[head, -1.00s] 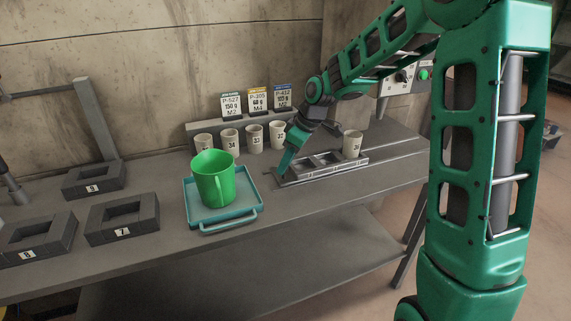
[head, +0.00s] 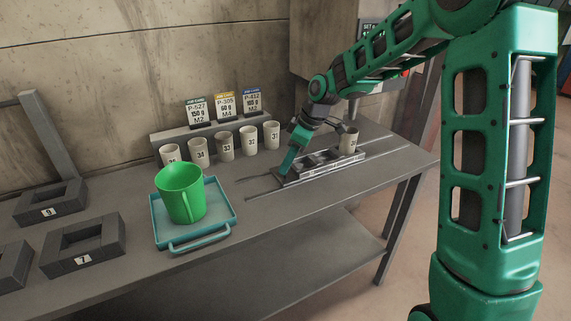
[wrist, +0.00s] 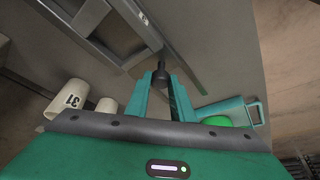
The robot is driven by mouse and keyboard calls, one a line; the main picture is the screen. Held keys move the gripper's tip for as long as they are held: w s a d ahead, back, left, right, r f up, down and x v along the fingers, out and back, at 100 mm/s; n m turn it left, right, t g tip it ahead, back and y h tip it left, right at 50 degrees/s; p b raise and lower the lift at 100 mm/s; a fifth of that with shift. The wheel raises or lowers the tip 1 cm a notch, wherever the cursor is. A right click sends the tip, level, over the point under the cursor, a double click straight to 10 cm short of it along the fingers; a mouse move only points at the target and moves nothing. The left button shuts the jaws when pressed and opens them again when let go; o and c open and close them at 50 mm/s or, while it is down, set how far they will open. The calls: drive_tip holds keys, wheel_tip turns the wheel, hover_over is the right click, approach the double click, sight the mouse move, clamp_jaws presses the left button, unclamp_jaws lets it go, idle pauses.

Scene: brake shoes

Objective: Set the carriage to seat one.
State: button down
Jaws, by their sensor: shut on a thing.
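The carriage (head: 326,168) is a long, low grey frame with open pockets on the bench, right of the green cup. A pale numbered cup (head: 349,141) stands upright in its right end; its number is hard to read. My gripper (head: 282,174) reaches down to the carriage's left end. In the wrist view its teal fingers (wrist: 163,100) are closed around a dark round knob (wrist: 157,78) joined to the carriage (wrist: 112,28). The fingers partly hide the knob. Which seat the carriage is at cannot be read.
A green cup (head: 181,190) sits on a teal tray (head: 201,240). Pale numbered cups (head: 249,140) stand in a row behind, under three cards (head: 224,106). Dark blocks numbered 7 (head: 84,246) and 9 (head: 49,203) stand left. Bare bench with track lines (head: 258,190) lies left of the carriage.

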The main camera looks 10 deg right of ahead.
drive_tip(key=c, duration=1.5)
unclamp_jaws()
drive_tip(key=shift+c, duration=0.2)
drive_tip(key=v, duration=1)
drive_tip(key=shift+r, duration=0.4)
drive_tip(key=s+d+f+m+g+h, duration=0.1)
drive_tip(key=s+d+m, duration=0.5)
drive_tip(key=s, duration=0.6)
drive_tip(key=s+d+f+m+h, duration=0.1)
drive_tip(key=s+d+m, duration=0.5)
drive_tip(key=s, duration=0.7)
drive_tip(key=s+d+f+m+g+h, duration=0.1)
drive_tip(key=s+d+f+m, duration=0.2)
drive_tip(key=s, duration=1)
drive_tip(key=d+m, duration=0.3)
drive_tip(key=shift+d+f+g+h, duration=0.2)
drive_tip(key=shift+g+h, duration=0.1)
drive_tip(key=shift+h, duration=0.1)
